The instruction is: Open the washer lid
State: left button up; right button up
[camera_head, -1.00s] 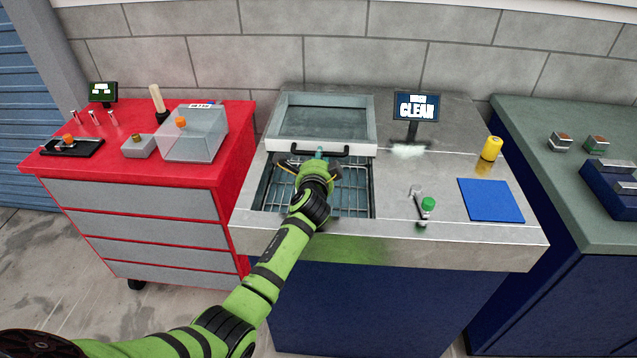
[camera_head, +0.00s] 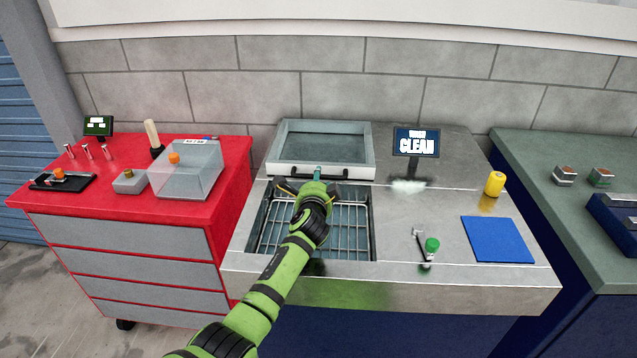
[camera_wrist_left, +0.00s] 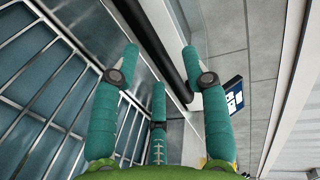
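The washer lid (camera_head: 320,148), a grey frame with a glass window, stands tilted up at the back of the washer opening. Its black handle (camera_head: 285,170) runs along its front edge. The opening below is uncovered and shows a wire rack (camera_head: 345,222). My left gripper (camera_head: 315,178) is at the middle of the handle, partly hidden by its own wrist. In the left wrist view, its teal fingers (camera_wrist_left: 160,75) are spread apart and the black handle bar (camera_wrist_left: 162,50) passes between them, with gaps visible. My right gripper is not in view.
A display (camera_head: 416,142) reading CLEAN stands right of the lid. A yellow cylinder (camera_head: 495,183), a blue mat (camera_head: 497,239) and a green-knobbed lever (camera_head: 431,246) are on the steel top. A red cabinet (camera_head: 120,205) stands left, a green-topped bench (camera_head: 560,200) right.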

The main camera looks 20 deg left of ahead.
pick_arm(q)
jog(key=shift+d, duration=0.1)
jog(key=shift+s, duration=0.2)
jog(key=v, duration=1.1)
jog(key=shift+s, duration=0.25)
jog(key=shift+d+r, duration=0.1)
